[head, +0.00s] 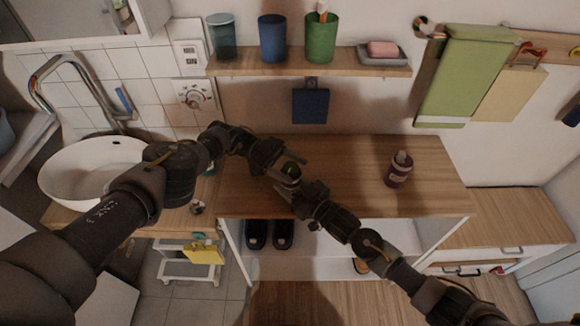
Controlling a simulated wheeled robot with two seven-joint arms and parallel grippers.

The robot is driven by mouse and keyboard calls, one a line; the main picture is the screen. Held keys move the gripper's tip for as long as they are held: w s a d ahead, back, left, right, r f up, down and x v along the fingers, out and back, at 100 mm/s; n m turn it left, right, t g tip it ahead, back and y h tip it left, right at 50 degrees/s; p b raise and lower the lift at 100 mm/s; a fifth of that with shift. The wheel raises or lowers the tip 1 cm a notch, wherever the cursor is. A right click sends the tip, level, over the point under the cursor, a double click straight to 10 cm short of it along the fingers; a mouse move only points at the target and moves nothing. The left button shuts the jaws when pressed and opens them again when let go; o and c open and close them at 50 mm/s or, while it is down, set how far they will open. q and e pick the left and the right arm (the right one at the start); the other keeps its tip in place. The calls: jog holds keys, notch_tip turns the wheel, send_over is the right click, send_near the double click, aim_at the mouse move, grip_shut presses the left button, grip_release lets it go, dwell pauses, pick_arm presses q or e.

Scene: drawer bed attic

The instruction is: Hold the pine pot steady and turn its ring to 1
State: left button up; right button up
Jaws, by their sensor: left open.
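My right gripper (296,188) comes in from the lower right, just below and in front of the pot. Its fingers are dark and overlap the pot, so its opening is unclear.
A purple bottle (398,170) stands on the counter (435,185) to the right. A shelf (345,62) with cups and a soap dish hangs above. A white basin (75,180) is at left. The counter's right part is mostly clear.

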aim_at(290, 166)
pick_arm(q)
notch_tip(290, 166, up, 10)
dwell(0.7)
